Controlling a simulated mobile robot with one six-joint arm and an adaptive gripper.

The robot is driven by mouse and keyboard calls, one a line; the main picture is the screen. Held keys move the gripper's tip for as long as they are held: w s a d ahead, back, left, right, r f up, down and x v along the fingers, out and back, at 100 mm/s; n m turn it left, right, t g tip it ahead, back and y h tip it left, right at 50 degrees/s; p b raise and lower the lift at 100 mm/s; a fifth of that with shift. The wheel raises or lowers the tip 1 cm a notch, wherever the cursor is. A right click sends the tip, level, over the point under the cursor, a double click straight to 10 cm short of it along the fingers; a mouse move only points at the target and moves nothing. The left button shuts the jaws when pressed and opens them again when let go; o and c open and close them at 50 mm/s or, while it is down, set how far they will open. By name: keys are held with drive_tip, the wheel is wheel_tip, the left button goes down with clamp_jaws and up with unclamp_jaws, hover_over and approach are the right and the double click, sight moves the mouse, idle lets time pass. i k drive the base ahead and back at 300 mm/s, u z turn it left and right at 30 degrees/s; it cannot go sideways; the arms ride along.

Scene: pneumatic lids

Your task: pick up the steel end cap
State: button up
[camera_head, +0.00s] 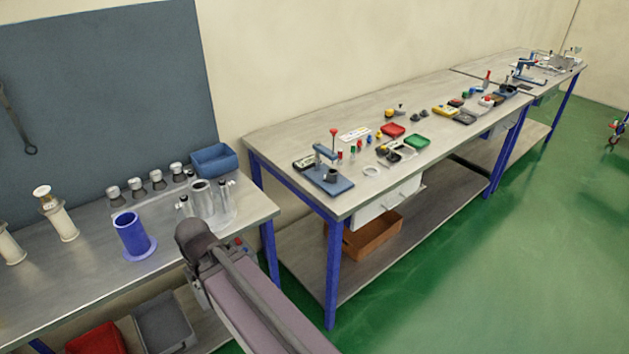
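Several small steel caps stand in a row at the back of the left bench, in front of the blue-grey board. They show at the left (113,193), in the middle (136,187) and at the right (177,169). I cannot tell which one is the steel end cap. A steel and clear fixture with upright posts (203,203) stands to their right. A blue flanged cylinder (131,234) stands upright in front of them. My arm reaches in from the bottom, its rounded joint just in front of the fixture. My gripper does not show.
A blue bin (213,159) sits at the bench's back right corner. Cream spools (58,218) stand at the left. A second bench (290,135) holds a blue press (328,178) and small parts. Red (97,340) and grey bins (163,325) sit below. Green floor is open at right.

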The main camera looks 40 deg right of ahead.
sight(332, 176)
drive_tip(key=u, duration=0.35)
drive_tip(key=k, duration=1.15)
drive_tip(key=z, duration=1.8)
drive_tip(key=i, duration=0.55)
drive_tip(key=u, duration=0.25)
